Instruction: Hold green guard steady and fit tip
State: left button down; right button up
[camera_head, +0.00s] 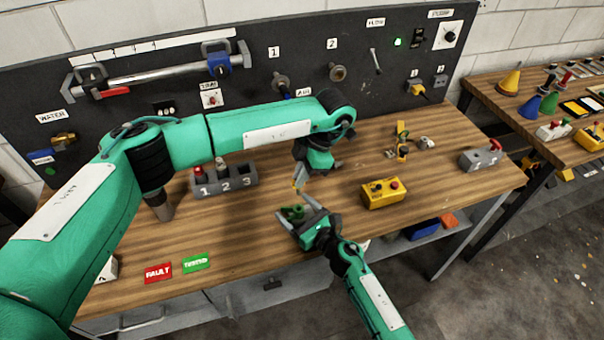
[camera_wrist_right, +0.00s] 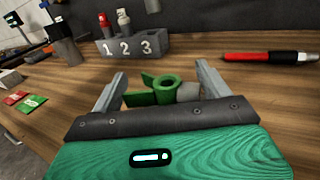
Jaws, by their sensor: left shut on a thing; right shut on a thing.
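The green guard (camera_head: 292,213) is a short ring with flat wings, held above the bench. It also shows in the right wrist view (camera_wrist_right: 166,88), between the finger ends. My right gripper (camera_head: 298,214) is shut on it; a grey piece (camera_wrist_right: 188,92) sits beside the ring. My left gripper (camera_head: 303,177) is just above and behind the guard in the head view. It is shut on a small thin yellow-orange piece (camera_head: 298,187), apparently the tip, pointing down toward the guard. I cannot tell whether the tip touches the guard.
A grey block numbered 1 2 3 (camera_head: 226,184) stands left, with a yellow button box (camera_head: 384,193) to the right. A red and black pen-like thing (camera_wrist_right: 262,57) shows in the wrist view. Red (camera_head: 158,272) and green (camera_head: 196,262) labels lie near the front edge.

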pick_arm(q)
jog(key=shift+f, duration=2.6)
jog(key=shift+f, duration=1.95)
pick_arm(e)
jog(key=shift+f, duration=0.1)
pick_arm(q)
jog(key=c, duration=1.5)
grip_release()
jog(key=shift+o, duration=0.7)
jog(key=shift+o, duration=1.2)
jog(key=v, duration=0.7)
